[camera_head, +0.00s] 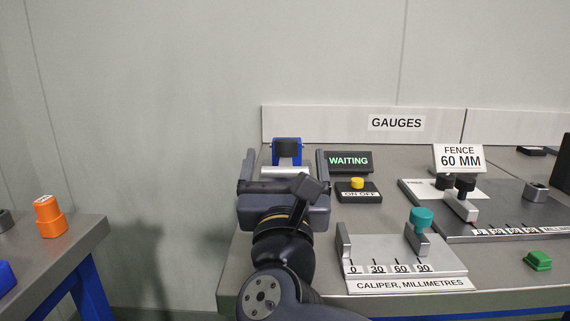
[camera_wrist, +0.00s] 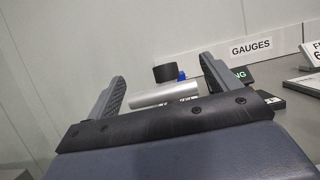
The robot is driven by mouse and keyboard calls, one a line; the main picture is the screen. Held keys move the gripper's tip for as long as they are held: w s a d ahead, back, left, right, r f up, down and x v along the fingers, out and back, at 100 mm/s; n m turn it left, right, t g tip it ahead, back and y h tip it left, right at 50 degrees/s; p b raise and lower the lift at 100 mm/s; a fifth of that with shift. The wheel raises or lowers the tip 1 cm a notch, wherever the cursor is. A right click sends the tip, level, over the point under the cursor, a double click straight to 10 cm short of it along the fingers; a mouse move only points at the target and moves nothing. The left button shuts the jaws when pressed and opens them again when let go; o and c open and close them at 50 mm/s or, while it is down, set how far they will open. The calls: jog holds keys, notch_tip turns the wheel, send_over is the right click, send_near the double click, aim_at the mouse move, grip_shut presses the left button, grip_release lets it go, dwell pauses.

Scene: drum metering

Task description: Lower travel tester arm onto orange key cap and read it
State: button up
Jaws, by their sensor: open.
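My gripper (camera_head: 286,158) is open, with its two fingers apart at the back of the gauge table; it also shows in the wrist view (camera_wrist: 162,72). Between and beyond the fingers is a blue device with a black drum-like top (camera_head: 287,148), which looks like the travel tester. In the wrist view a silver bar (camera_wrist: 163,95) lies between the fingers, with the black cylinder (camera_wrist: 166,73) behind it. I cannot tell whether a finger touches it. A dark display (camera_head: 348,161) reads WAITING. An orange stepped piece (camera_head: 49,221) stands on the left table; I see no other orange cap, and my gripper hides the tester's base.
Right of my gripper are a yellow ON OFF button (camera_head: 357,183), a caliper (camera_head: 400,257) with a teal knob, and a fence gauge (camera_head: 466,205) marked 60 MM. A green piece (camera_head: 538,261) lies at the front right. A gap separates the left table (camera_head: 85,238) from the gauge table.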

jog(key=p+v, duration=0.1)
jog(key=v, duration=0.4)
jog(key=shift+s, duration=0.25)
jog(key=shift+p+v, duration=0.4)
jog(key=shift+v, duration=0.65)
